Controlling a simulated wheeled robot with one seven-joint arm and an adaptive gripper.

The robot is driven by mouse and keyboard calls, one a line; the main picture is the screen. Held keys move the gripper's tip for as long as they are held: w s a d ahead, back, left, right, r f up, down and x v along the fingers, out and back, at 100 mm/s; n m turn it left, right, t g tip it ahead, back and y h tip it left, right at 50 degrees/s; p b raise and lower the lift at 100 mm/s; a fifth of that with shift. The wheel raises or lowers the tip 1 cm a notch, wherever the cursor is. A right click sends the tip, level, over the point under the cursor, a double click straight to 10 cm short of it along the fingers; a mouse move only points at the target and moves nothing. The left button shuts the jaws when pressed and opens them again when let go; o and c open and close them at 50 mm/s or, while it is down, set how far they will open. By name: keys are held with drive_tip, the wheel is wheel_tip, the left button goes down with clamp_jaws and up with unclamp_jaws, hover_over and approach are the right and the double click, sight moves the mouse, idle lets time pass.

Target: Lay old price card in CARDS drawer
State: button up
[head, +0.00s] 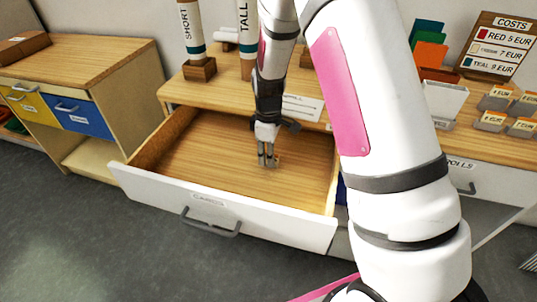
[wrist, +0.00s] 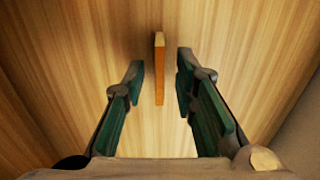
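The CARDS drawer (head: 205,202) is pulled out, with a white front and a bare wooden floor. My gripper (head: 268,163) points down inside it, right of its middle. In the wrist view my gripper (wrist: 160,82) is open, its two green-padded fingers apart. A thin orange-brown card (wrist: 159,68), seen nearly edge-on, is between the fingers with a gap on each side. It looks like the old price card, but its face is hidden. I cannot tell whether it rests on the drawer floor.
SHORT (head: 190,30) and TALL (head: 245,40) tubes stand on the table behind the drawer. A COSTS board (head: 497,45) and small price cards (head: 493,122) are on the right table. A cabinet with a blue drawer (head: 80,117) stands left. The drawer's left part is clear.

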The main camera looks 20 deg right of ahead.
wheel_tip(320, 180, up, 12)
drive_tip(key=s+r+m, duration=0.3)
drive_tip(key=s+r, duration=0.5)
drive_tip(key=r, duration=0.1)
drive_tip(key=s+r+m+t, duration=0.1)
drive_tip(key=s+r+m, duration=0.2)
drive_tip(key=s, duration=0.9)
drive_tip(key=s+r+m+t, duration=0.1)
drive_tip(key=s+m, duration=0.3)
drive_tip(key=s, duration=0.9)
drive_tip(key=shift+s+a+r+m+p, duration=0.25)
drive_tip(key=shift+r+m+p, duration=0.2)
drive_tip(key=shift+r, duration=0.45)
drive_tip(key=shift+w, duration=0.1)
wheel_tip(320, 180, up, 9)
drive_tip(key=t+p, duration=0.2)
drive_tip(key=p, duration=0.5)
drive_tip(key=shift+p, duration=0.3)
